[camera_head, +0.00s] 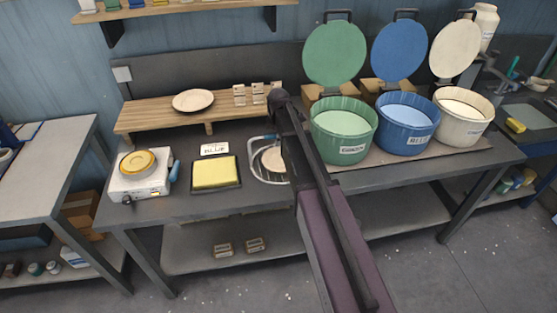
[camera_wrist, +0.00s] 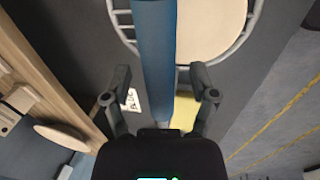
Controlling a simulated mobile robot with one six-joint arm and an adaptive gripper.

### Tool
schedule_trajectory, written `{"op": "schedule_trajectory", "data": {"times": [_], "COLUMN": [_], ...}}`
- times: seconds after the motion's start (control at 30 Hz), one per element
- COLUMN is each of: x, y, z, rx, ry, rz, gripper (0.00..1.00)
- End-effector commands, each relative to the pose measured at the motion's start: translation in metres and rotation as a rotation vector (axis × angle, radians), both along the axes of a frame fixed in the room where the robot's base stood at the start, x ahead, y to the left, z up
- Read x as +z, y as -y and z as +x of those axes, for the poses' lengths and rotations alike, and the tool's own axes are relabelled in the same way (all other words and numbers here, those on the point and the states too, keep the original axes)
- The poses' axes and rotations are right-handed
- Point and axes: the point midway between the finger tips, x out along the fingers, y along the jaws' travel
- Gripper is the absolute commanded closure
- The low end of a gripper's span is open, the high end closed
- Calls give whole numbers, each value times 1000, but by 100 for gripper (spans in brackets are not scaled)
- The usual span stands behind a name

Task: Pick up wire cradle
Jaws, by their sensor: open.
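The wire cradle (camera_head: 254,166) sits on the dark workbench, left of my arm, with a pale round disc (camera_head: 271,160) in it. My arm hides its right side in the head view. In the wrist view its wire rim (camera_wrist: 121,22) curves around the disc (camera_wrist: 212,28), and a thick blue handle (camera_wrist: 154,55) runs down the middle. My gripper (camera_wrist: 160,80) is open, with one finger on each side of the handle. Both fingers show gaps to the handle. The head view does not show the fingers clearly.
A yellow sponge-like block on a dark tray (camera_head: 215,186) and a small appliance (camera_head: 140,178) stand left. Green (camera_head: 343,143), blue (camera_head: 405,137) and white (camera_head: 462,128) lidded tubs stand right. A wooden shelf (camera_head: 222,121) with a plate (camera_head: 193,100) runs behind.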

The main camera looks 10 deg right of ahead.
Motion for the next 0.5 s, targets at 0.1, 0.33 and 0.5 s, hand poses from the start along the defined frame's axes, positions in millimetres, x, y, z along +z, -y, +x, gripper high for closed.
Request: {"op": "schedule_trajectory", "data": {"times": [0.1, 0.33, 0.5], "x": [-1, -4, -5], "y": [0, 0, 0], "z": [0, 0, 0], "rx": [0, 0, 0], "ry": [0, 0, 0], "rz": [0, 0, 0], "gripper": [25, 25, 25]}}
